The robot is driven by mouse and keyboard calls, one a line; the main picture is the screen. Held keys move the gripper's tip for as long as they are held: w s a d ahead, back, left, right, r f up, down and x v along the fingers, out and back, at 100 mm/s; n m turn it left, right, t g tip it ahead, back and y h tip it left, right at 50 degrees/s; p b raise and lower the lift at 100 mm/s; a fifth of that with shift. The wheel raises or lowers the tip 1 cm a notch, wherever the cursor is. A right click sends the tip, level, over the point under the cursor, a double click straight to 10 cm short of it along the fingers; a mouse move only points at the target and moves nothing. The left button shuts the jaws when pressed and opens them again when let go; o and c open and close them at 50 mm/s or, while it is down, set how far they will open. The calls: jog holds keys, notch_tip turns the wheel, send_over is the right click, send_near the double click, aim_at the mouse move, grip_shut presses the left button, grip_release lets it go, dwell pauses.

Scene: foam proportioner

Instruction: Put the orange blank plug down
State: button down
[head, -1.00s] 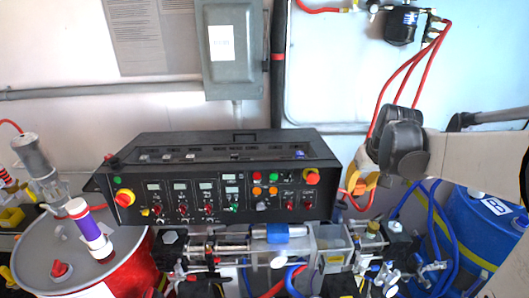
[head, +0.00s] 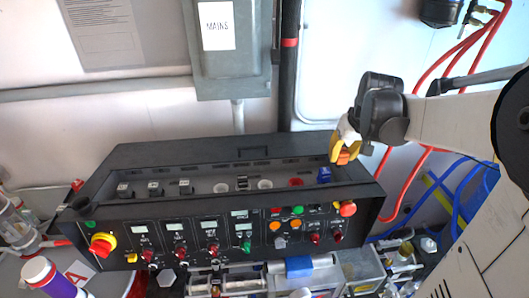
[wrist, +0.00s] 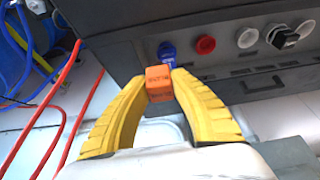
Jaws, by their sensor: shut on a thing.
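My gripper (head: 345,146) has yellow fingers and is shut on the orange blank plug (wrist: 159,82), a small block with dark lettering. The plug also shows in the head view (head: 343,157) at the fingertips. My gripper holds it in the air near the right end of the black control box (head: 130,160). In the wrist view the plug lies in front of the blue plug (wrist: 167,52) on the box's top panel; I cannot tell the gap between them.
The box top has a red socket (wrist: 205,45), pale sockets (wrist: 247,37) and a black switch (wrist: 282,36). Red hoses (head: 440,80) and blue hoses (head: 470,185) run at the right. A grey mains box (head: 238,50) hangs on the wall. Machinery stands below the front panel.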

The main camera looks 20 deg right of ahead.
jog(key=w+a+f, duration=0.2)
jog(key=a, duration=0.1)
jog(key=w+a+f, duration=0.2)
jog(key=a, duration=0.1)
jog(key=w+a+f, duration=0.2)
jog(key=w+a, duration=0.1)
jog(key=shift+w+f, duration=0.1)
jog(key=shift+f, duration=0.25)
jog(key=shift+a+f, duration=0.15)
jog(key=shift+a, duration=0.05)
notch_tip(320, 180, down, 4)
jog(key=shift+w+p, duration=0.15)
jog(key=shift+p, duration=0.15)
jog(key=c, duration=1.2)
grip_release()
